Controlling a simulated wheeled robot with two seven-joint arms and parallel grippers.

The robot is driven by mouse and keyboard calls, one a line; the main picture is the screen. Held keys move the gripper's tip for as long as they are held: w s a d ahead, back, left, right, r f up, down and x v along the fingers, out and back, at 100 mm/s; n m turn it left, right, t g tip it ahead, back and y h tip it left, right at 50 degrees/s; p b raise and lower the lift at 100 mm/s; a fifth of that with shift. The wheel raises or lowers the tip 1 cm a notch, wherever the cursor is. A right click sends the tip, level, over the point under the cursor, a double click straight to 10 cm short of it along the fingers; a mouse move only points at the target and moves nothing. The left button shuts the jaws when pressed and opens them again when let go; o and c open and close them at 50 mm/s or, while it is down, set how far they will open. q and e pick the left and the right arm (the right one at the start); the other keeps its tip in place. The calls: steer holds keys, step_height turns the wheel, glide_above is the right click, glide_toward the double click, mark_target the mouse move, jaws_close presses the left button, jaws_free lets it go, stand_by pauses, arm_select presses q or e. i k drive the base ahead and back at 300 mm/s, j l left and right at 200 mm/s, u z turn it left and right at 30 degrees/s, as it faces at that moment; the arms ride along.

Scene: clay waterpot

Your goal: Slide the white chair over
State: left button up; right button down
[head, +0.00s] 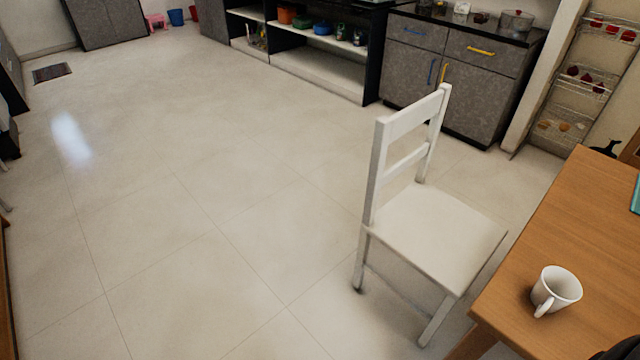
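The white chair (437,228) stands upright on the tiled floor, right of the middle in the head view. Its slatted backrest is on the left side and its seat extends right toward the wooden table. The front of the seat is close to the table's left edge; I cannot tell whether they touch. Part of the chair's legs is hidden under the seat. Neither of my grippers can be made out in the head view. A small dark shape sits at the bottom right corner, too cut off to identify.
A wooden table (590,225) with a white mug (555,290) on it fills the right side. Grey cabinets (455,70) and open shelves (335,70) line the back. A wire rack (580,75) stands at the back right. The floor (170,220) left of the chair is clear.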

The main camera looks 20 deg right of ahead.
mark_target(447, 241)
steer(key=i+j+z, duration=0.1)
steer(key=i, duration=0.45)
steer(key=i+j+z, duration=0.15)
steer(key=i, duration=0.4)
steer(key=i+j+z, duration=0.1)
steer(key=i+j, duration=0.15)
steer(key=i, duration=0.25)
steer(key=i+z, duration=0.25)
steer(key=z, duration=0.2)
steer(key=i+j+z, duration=0.1)
steer(key=i+z, duration=0.2)
steer(key=z, duration=0.15)
steer(key=i+j+z, duration=0.2)
steer(key=z, duration=0.25)
steer(key=i+j+z, duration=0.25)
steer(key=z, duration=0.2)
steer(key=i+j+z, duration=0.15)
steer(key=j+z, duration=0.3)
steer(key=i+j+z, duration=0.1)
steer(key=j+z, duration=0.2)
steer(key=z, duration=0.15)
steer(key=i+j+z, duration=0.15)
steer(key=z, duration=0.25)
steer(key=i+j+z, duration=0.25)
steer(key=z, duration=0.15)
steer(key=i+j+z, duration=0.2)
steer(key=j+z, duration=0.15)
